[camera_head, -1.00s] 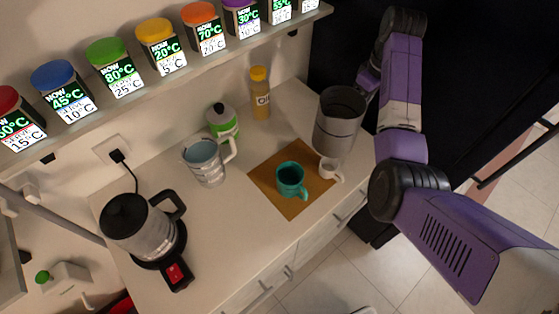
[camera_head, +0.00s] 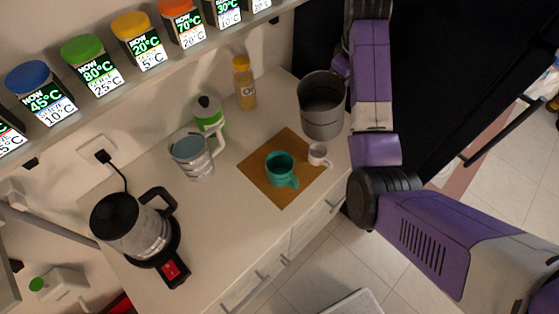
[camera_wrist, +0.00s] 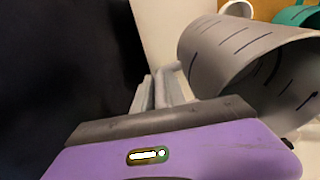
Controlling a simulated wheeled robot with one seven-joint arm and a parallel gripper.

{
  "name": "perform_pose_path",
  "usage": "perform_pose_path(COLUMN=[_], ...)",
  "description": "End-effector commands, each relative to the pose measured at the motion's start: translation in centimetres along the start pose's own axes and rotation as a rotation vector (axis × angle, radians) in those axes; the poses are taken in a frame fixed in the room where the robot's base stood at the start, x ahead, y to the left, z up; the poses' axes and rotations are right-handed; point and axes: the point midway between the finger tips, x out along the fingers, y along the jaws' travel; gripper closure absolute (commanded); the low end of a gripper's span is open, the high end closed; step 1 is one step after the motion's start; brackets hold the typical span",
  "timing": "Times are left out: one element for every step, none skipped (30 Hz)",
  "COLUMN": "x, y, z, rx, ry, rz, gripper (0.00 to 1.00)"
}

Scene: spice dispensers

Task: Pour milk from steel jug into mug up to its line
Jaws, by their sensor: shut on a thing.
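A grey steel jug (camera_head: 321,112) is held in the air above the back right of the counter, its open mouth facing up towards the head camera. In the wrist view the jug (camera_wrist: 245,55) shows dark dashes along its wall. My gripper (camera_wrist: 165,88) is shut on the jug's handle. No stream shows, and I cannot tell how much milk is inside. A teal mug (camera_head: 280,169) stands upright on a brown mat (camera_head: 284,198), to the lower left of the jug. Its line cannot be made out. A small white cup (camera_head: 318,155) stands on the mat's right, just below the jug.
A grey-blue jug (camera_head: 190,157), a green-and-white bottle (camera_head: 208,114) and a yellow-capped bottle (camera_head: 244,84) stand behind. A kettle (camera_head: 135,228) is at the left. A shelf of lidded jars (camera_head: 140,47) runs above. The counter's front middle is clear.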

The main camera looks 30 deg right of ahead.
Motion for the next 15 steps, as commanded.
perform_pose_path(x=[-0.5, -0.7, -1.0, -1.2, -1.4, -1.7, -1.9, -2.0, -2.3, -2.4, -2.6, -2.9, -3.1, -3.2, -3.5], y=[-0.2, -0.3, -0.4, -0.5, -0.5, -0.6, -0.7, -0.8, -1.1, -1.2, -1.3, -1.5, -1.6, -1.7, -1.9], z=[-0.1, -0.1, -0.2, -0.2, -0.2, -0.3, -0.3, -0.3, -0.3, -0.3, -0.3, -0.4, -0.4, -0.4, -0.4], rx=[-0.004, -0.006, -0.009, -0.01, -0.012, -0.015, -0.016, -0.018, -0.021, -0.022, -0.024, -0.026, -0.027, -0.03, -0.032], ry=[0.006, 0.005, 0.006, 0.007, 0.007, 0.008, 0.009, 0.009, 0.01, 0.01, 0.01, 0.011, 0.012, 0.013, 0.013], rz=[0.027, 0.041, 0.061, 0.076, 0.092, 0.111, 0.126, 0.142, 0.16, 0.176, 0.19, 0.21, 0.226, 0.24, 0.261], gripper=[1.0, 1.0, 1.0, 1.0, 1.0, 1.0, 1.0, 1.0, 1.0, 1.0, 1.0, 1.0, 1.0, 1.0, 1.0])
